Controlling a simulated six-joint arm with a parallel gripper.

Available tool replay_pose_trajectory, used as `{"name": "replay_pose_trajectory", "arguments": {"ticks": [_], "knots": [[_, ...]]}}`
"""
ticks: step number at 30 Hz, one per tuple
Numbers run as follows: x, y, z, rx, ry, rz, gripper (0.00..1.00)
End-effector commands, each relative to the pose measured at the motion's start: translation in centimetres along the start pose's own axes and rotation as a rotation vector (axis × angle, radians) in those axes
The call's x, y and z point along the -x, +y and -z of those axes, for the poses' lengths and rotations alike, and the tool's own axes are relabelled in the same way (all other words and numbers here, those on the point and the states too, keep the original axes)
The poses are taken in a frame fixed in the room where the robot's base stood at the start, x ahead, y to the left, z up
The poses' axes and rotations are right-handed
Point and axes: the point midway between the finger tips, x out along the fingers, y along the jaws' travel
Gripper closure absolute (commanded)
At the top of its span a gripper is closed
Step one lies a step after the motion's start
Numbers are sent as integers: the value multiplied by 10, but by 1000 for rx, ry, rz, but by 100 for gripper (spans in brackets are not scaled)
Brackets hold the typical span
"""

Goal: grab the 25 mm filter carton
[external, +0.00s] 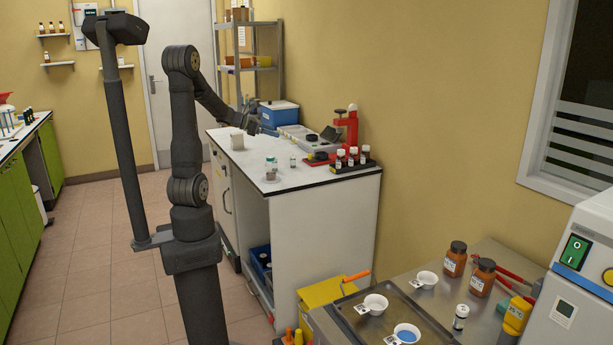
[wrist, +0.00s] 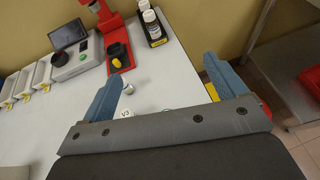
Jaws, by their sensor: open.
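I cannot pick out the 25 mm filter carton for certain. A small pale box-like thing (external: 237,141) stands on the white bench at its left side, too small to read; it may be the carton. My gripper (wrist: 165,70) is open and empty in the wrist view, its two blue fingers apart over the white bench top. A small metal cap-like piece (wrist: 128,88) and a white label reading V3 (wrist: 125,113) lie near the left finger. In the external view my gripper (external: 250,126) is above the bench, near the pale thing; its fingers are hard to make out there.
A red stand (external: 347,130) and a rack of dark bottles (external: 353,158) stand at the bench's right. Small white-and-green containers (external: 271,163) stand near the front edge. A blue box (external: 278,115) is at the back. The middle of the bench top is mostly clear.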

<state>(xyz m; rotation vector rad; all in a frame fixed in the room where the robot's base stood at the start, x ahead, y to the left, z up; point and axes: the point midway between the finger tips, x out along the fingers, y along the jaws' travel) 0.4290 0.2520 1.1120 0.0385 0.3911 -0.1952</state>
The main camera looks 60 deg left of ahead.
Motion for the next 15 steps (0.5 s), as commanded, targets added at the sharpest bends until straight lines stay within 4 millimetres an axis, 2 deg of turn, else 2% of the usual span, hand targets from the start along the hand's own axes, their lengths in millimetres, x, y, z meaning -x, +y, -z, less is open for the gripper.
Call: {"name": "replay_pose_trajectory", "arguments": {"ticks": [4, 11, 15], "knots": [[13, 0, -32, -5, -2, -3, 10], [2, 35, -30, -187, 99, 44, 10], [-2, 61, -28, -320, 173, 74, 10]]}}
